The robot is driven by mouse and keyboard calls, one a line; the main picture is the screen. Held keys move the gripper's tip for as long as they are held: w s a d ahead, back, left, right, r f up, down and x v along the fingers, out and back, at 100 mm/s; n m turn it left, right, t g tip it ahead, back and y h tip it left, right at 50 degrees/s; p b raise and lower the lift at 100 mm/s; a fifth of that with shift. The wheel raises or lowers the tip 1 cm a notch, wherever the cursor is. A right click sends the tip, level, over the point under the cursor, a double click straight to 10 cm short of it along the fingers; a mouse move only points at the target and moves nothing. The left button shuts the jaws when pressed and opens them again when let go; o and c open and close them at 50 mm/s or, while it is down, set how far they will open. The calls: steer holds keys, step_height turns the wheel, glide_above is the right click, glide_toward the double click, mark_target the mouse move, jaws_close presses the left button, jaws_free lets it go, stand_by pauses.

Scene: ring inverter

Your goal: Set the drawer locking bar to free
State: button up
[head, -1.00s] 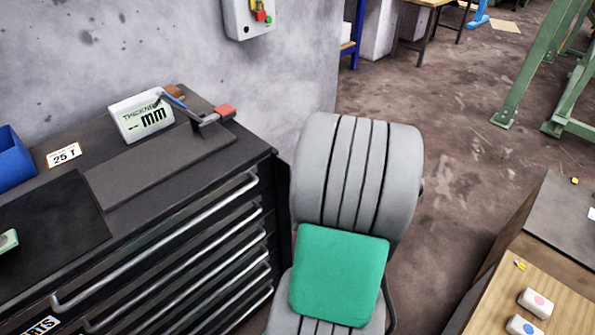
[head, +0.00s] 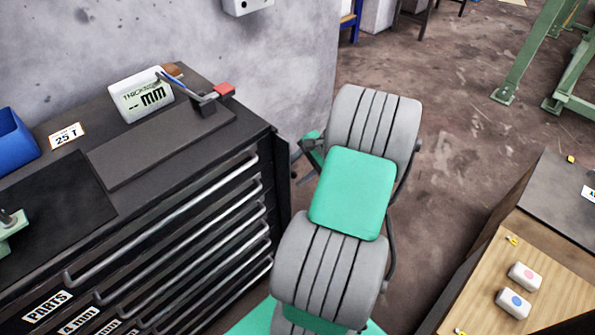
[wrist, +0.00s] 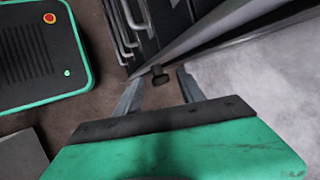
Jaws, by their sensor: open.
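The black drawer cabinet (head: 190,215) stands at left in the head view. A dark upright strip (head: 282,180), perhaps the locking bar, runs down its right front edge. In the wrist view the cabinet's drawer handles (wrist: 122,30) show at the top. A small dark knob (wrist: 158,75) stands out between my fingertips in that picture; I cannot tell whether it touches them. My gripper (wrist: 160,82) is open, with one finger on each side of the knob in the picture. In the head view my gripper (head: 308,152) is mostly hidden behind my arm, beside the cabinet's right end.
The cabinet top carries a thickness display (head: 142,95), a dark plate (head: 150,145), a red-ended tool (head: 222,90) and a blue bin (head: 14,140). A grey wall (head: 150,35) rises behind. A wooden-topped table (head: 500,290) stands at right.

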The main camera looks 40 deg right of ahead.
jaws_close()
stand_by(0.5)
steer(key=shift+d, duration=0.1)
